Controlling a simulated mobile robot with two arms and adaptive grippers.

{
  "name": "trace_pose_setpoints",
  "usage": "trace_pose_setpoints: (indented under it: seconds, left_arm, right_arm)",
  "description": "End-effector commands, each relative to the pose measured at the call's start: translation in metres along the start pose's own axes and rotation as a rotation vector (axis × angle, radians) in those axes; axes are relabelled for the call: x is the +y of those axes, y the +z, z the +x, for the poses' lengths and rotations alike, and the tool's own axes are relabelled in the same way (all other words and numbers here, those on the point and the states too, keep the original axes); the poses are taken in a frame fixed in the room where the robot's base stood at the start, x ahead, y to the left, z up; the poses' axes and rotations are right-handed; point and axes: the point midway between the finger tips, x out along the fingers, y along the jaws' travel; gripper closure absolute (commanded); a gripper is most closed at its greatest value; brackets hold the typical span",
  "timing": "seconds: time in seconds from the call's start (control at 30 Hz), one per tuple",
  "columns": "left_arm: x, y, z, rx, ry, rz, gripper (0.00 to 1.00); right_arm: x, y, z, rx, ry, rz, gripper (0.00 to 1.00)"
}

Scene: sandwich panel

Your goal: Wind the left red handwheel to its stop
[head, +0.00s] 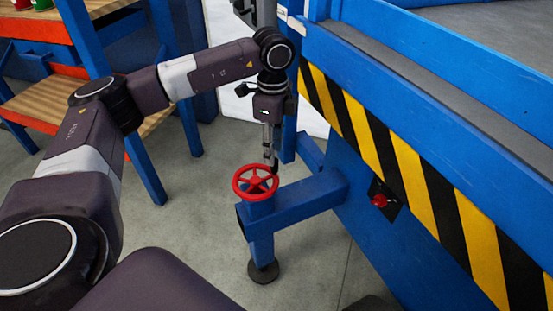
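The red handwheel (254,187) sits flat on top of a blue support leg with a round dark foot, below the centre of the head view. It has a round rim with spokes. My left gripper (271,165) points down at the far right side of the wheel's rim. Its fingers look narrow and close together, but I cannot tell whether they touch the rim or hold it. My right gripper is not in view.
A blue machine frame (350,240) with a yellow and black striped band (408,165) fills the right side. A red knob (379,200) sits on its side. A blue rack with wooden shelves (40,108) stands at the left. Grey floor (190,215) is clear between them.

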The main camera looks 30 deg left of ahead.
Motion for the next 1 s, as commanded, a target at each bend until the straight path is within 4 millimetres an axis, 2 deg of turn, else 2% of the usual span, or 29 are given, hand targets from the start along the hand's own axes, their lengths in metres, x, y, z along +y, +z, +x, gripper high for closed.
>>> trace_pose_setpoints:
  seconds: [0.1, 0.3, 0.67, 0.93, 1.0]
  left_arm:
    - [0.001, 0.0, 0.022, -0.001, 0.004, 0.001, 0.66]
    - [0.0, 0.0, 0.044, 0.0, 0.001, 0.001, 0.66]
    - [0.0, -0.001, 0.049, 0.001, 0.0, 0.002, 0.67]
    - [0.0, -0.001, 0.049, 0.002, 0.0, 0.002, 0.97]
    - [0.0, -0.001, 0.049, 0.002, 0.0, 0.002, 1.0]
  right_arm:
    - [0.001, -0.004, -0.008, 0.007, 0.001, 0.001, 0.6]
    - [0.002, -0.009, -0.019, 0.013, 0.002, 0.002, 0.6]
    - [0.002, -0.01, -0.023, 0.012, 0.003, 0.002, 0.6]
    - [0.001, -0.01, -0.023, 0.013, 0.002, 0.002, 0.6]
    - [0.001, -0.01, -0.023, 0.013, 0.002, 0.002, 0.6]
